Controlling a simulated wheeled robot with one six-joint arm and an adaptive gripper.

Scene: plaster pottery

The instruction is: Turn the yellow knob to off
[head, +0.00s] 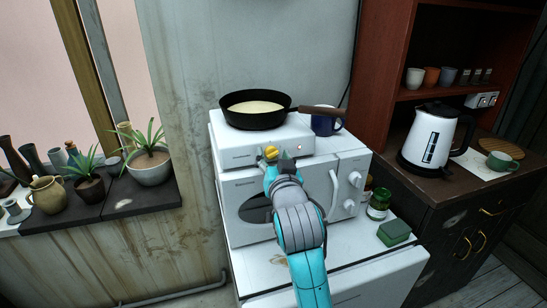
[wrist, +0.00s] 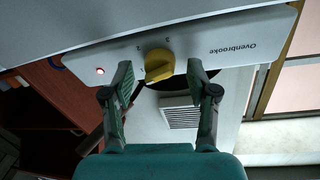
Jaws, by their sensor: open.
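The yellow knob (head: 271,152) is on the front panel of a white hot plate (head: 228,146) in the head view. In the wrist view the yellow knob (wrist: 159,65) sits on the panel, just beyond and between my fingertips. My gripper (wrist: 160,78) is open, with one finger on each side of the knob and no clear contact. A small red light (wrist: 100,70) glows on the panel; it also shows in the head view (head: 299,147). In the head view my gripper (head: 278,162) partly hides the area below the knob.
A black frying pan (head: 258,121) with pale contents sits on the hot plate, its handle pointing right. A dark blue mug (head: 324,122) stands behind right. The hot plate rests on a white microwave (head: 240,222). Jars (head: 378,205) and a green sponge (head: 394,232) lie to the right.

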